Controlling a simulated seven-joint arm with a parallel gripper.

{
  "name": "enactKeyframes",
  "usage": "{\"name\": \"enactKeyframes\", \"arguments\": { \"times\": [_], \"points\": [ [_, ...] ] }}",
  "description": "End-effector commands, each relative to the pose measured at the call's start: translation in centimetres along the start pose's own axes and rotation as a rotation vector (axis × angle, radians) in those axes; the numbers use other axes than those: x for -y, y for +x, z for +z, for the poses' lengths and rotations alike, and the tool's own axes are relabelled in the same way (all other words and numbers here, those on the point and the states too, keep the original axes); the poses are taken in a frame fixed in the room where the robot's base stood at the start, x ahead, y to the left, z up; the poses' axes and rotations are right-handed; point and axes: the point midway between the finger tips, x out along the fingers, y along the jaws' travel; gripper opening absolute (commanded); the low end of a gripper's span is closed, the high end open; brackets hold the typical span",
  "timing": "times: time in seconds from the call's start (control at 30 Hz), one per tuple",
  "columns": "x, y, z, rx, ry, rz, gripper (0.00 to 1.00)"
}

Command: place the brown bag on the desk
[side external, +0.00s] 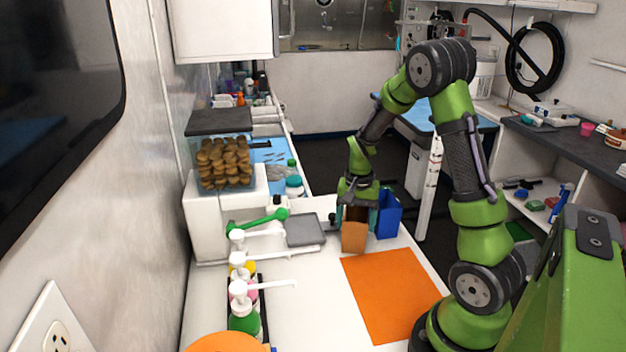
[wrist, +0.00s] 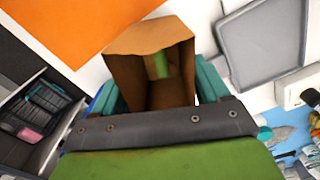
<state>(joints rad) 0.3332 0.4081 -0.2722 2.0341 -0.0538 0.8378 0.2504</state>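The brown bag (side external: 354,237) is upright at the white counter (side external: 313,280), beyond the orange mat; whether its base touches the counter is unclear. My gripper (side external: 357,208) points down over its top. In the wrist view the open brown bag (wrist: 125,72) lies between the two teal fingers (wrist: 160,90), close to both. I cannot tell whether they press on it. Something green (wrist: 162,65) shows inside the bag. No separately identifiable desk stands out; the white counter is the surface under the bag.
A blue bag (side external: 389,214) stands close to the right. The orange mat (side external: 390,290) lies in front, bare. A grey flat tray (side external: 305,229) is to the left, with pump bottles (side external: 241,310) nearer. A treat-filled container (side external: 223,165) stands further back.

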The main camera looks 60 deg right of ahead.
Motion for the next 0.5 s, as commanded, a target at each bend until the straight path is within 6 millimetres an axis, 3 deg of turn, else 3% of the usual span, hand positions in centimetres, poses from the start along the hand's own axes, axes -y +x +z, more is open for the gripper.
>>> {"name": "enactKeyframes", "arguments": {
  "times": [0.33,0.5],
  "points": [
    [0.0,-0.2,0.0,-0.001,-0.001,-0.001,0.80],
    [0.1,-2.3,-0.1,-0.005,-0.002,-0.004,0.80]
  ]
}}
